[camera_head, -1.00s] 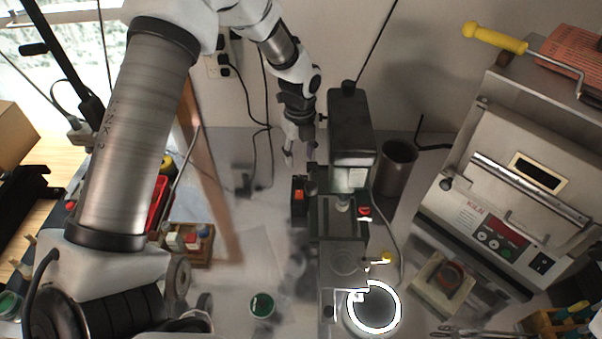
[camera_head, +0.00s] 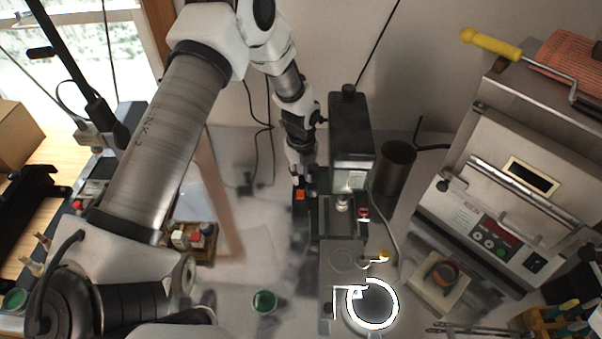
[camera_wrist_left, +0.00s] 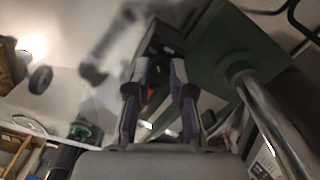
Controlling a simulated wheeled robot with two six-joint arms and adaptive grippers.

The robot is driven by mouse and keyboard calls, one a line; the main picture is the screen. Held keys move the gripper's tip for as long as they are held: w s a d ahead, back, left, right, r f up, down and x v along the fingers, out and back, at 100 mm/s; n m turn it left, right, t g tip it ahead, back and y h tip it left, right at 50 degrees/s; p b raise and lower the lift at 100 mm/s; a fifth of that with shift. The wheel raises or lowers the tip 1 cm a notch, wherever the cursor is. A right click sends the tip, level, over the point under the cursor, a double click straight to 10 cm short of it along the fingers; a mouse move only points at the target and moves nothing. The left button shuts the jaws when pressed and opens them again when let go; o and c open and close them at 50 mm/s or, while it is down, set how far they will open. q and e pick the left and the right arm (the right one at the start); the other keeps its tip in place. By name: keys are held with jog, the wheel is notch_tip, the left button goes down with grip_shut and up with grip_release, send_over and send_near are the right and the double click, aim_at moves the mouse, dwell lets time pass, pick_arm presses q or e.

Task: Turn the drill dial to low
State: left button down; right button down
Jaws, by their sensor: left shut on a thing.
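The drill press (camera_head: 350,130) stands at the middle of the bench, with a dark head on a green-grey frame. A small black control box with an orange-red switch (camera_head: 300,196) is on its left side. My left gripper (camera_head: 304,186) reaches down onto this box, its fingers shut at the box's top. In the left wrist view the fingers (camera_wrist_left: 158,72) point at the dark box, and a bit of red shows between them. The drill dial itself is hidden by the fingers, and its setting cannot be read. My right gripper is not in view.
A ring light (camera_head: 372,304) is in front. A wooden box of small bottles (camera_head: 190,243) and a green-topped jar (camera_head: 264,301) are left.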

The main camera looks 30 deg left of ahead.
aim_at(301, 177)
pick_arm(q)
jog(key=n, duration=0.3)
jog(key=shift+b, duration=0.35)
jog(key=c, duration=1)
grip_release()
jog(key=shift+f, duration=0.1)
notch_tip(301, 177, up, 12)
jog(key=shift+w, duration=0.1)
